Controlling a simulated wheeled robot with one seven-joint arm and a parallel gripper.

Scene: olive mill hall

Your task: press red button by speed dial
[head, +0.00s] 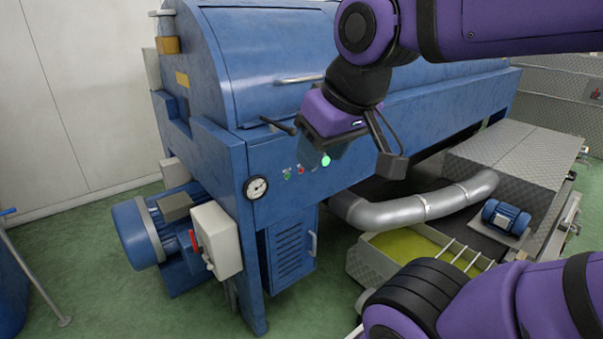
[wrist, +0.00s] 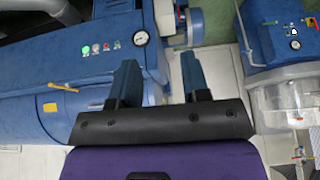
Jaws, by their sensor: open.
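My gripper (head: 356,156) is open and empty in front of the blue machine's panel, apart from it; its fingers also show in the wrist view (wrist: 159,65). A small red button (head: 300,170) is on that panel, between a small green button (head: 287,174) and a lit green lamp (head: 326,160). A round white dial (head: 256,187) is to their left. A second blue machine (wrist: 270,35) there also has a small red spot and a round dial (wrist: 295,44); I cannot read either dial.
A silver pipe (head: 410,209) curves below my gripper at right. A grey switch box (head: 217,240) with a red handle and a blue motor (head: 150,230) stand at the panel's lower left. A handle (head: 300,79) juts from the machine's cover.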

